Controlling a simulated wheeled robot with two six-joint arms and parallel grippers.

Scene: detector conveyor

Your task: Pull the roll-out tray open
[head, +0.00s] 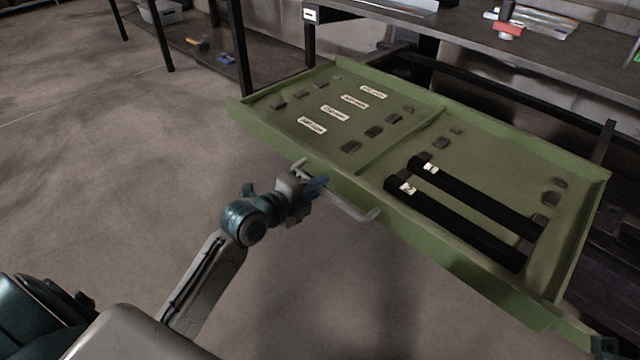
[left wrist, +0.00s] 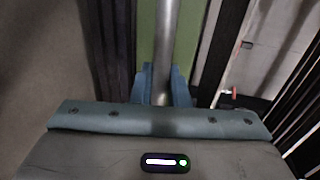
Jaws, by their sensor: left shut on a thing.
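The green roll-out tray (head: 440,113) extends out from under the dark workbench in the head view. A pale bar handle (head: 352,208) runs along its front wall. My left gripper (head: 318,184) is at the left part of the handle, shut on it. In the left wrist view the grey handle bar (left wrist: 166,45) passes between the blue fingers of my left gripper (left wrist: 161,88), with the green tray front (left wrist: 146,40) behind it.
Two black bars (head: 460,225) lie in the tray's right section, and labels and small dark blocks (head: 351,146) in its left section. The workbench (head: 570,55) stands behind. The floor (head: 130,170) at left is clear.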

